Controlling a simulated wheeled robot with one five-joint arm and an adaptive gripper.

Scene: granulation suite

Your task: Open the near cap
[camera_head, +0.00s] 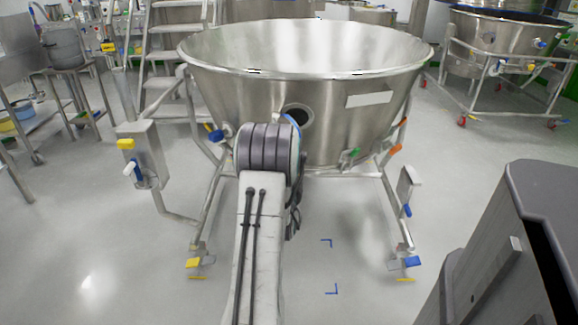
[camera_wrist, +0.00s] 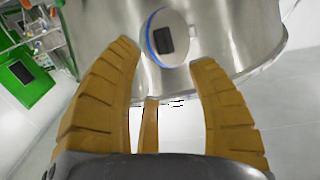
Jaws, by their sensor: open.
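A round metal cap (camera_wrist: 180,30) with a blue rim and a dark rectangular patch sits on the side wall of the steel vessel (camera_wrist: 105,22) in the wrist view. In the head view a round port with a dark centre (camera_head: 300,115) shows on the front of the vessel (camera_head: 230,85), partly behind my arm. My gripper (camera_wrist: 164,52) is open and empty. Its tan fingers spread to either side below the cap, with the cap beyond and between the fingertips. I cannot tell how far off it is. In the head view my arm hides the fingers.
The vessel stands on a wheeled tubular frame (camera_head: 205,215) with yellow and blue caster pedals. A control box (camera_head: 140,155) is at its left. Metal steps (camera_head: 170,75) stand behind, a second vessel (camera_head: 500,35) at the back right.

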